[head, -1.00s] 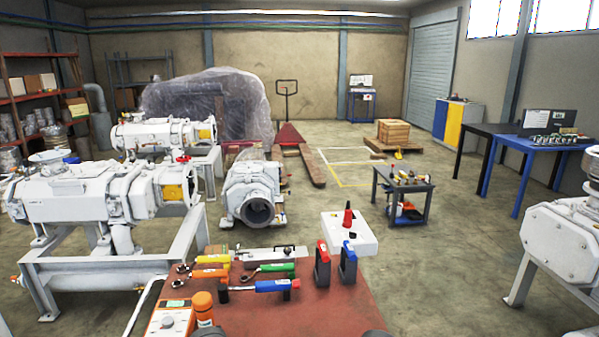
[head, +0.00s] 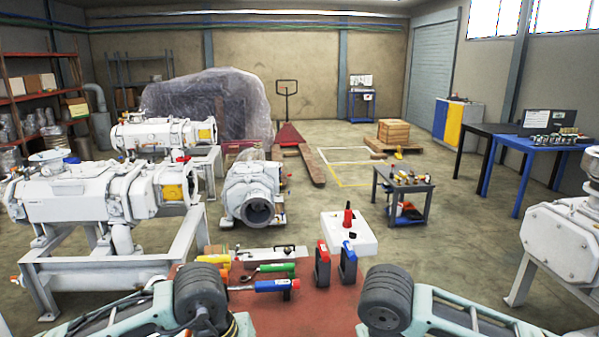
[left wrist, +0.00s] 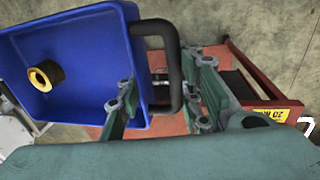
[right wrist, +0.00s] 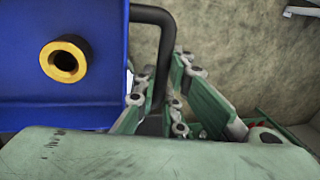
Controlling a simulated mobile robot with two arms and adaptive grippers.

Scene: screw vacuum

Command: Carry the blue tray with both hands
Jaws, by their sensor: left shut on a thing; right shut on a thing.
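The blue tray (left wrist: 85,45) fills the upper left of the left wrist view, and it also shows at the left of the right wrist view (right wrist: 30,105). A dark ring with a brass-coloured face (left wrist: 45,76) lies in it; it shows in the right wrist view too (right wrist: 64,60). My left gripper (left wrist: 163,98) is shut on one black tray handle (left wrist: 168,35). My right gripper (right wrist: 162,92) is shut on the other black handle (right wrist: 165,50). In the head view only my arms show at the bottom edge; tray and fingertips are out of frame.
White pumps stand left and right (head: 565,242). A small grey cart (head: 405,190) is farther ahead. Open floor lies right of the red top.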

